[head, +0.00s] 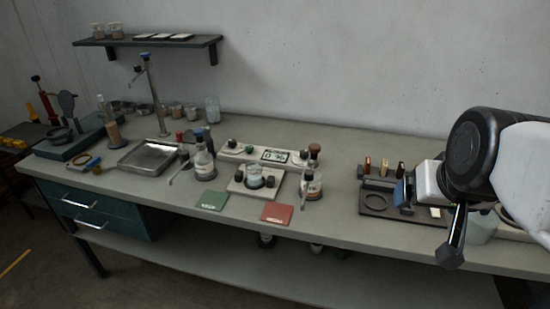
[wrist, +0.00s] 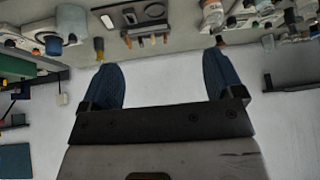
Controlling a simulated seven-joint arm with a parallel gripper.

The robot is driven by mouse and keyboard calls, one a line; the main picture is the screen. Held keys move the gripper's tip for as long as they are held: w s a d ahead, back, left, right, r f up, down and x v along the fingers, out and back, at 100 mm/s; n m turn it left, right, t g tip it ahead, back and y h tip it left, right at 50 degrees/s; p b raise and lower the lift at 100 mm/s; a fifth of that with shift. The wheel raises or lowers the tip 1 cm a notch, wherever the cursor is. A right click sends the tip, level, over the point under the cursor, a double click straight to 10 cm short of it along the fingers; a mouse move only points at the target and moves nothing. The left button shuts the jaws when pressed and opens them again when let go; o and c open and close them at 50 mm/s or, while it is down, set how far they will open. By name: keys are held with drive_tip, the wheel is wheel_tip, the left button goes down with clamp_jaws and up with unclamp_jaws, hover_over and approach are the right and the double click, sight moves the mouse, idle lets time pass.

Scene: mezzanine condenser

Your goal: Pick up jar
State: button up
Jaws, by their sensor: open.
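A small glass jar (head: 254,177) with pale contents stands on a white square plate in the middle of the bench. A clear, taller jar (head: 212,109) stands at the back of the bench. Two lidded jars (head: 107,31) sit on the wall shelf. I cannot tell which one the task means. My gripper (head: 402,192) is at the right over the black tool rack, apart from all these jars. In the wrist view, my gripper (wrist: 162,78) has its two blue fingers spread wide with nothing between them.
The black rack (head: 374,203) with upright tools is beside my gripper. A stoppered bottle (head: 204,163), a dark-capped bottle (head: 312,183), a green card (head: 211,201) and a red card (head: 277,213) surround the plate. A metal tray (head: 148,157) lies left. The back right bench is clear.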

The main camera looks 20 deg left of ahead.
drive_tip(key=w+a+f+n+t+y, duration=0.1)
drive_tip(key=w+a+f+t, duration=0.15)
drive_tip(key=w+a, duration=0.7)
drive_tip(key=w+a+f+n+t+y, duration=0.15)
drive_tip(key=w+a+f, duration=0.25)
drive_tip(key=w+a, duration=0.55)
drive_tip(key=n+t+y, duration=0.1)
drive_tip(key=t+y, duration=0.1)
approach(253, 165)
drive_tip(key=shift+s+f, duration=0.1)
drive_tip(key=shift+s, duration=0.15)
drive_tip(key=shift+w, duration=0.1)
drive_tip(key=shift+x, duration=1.2)
drive_tip(key=shift+w+f+h, duration=0.1)
drive_tip(key=shift+w+h, duration=0.05)
drive_tip(key=shift+h, duration=0.1)
drive_tip(key=shift+x, duration=2.45)
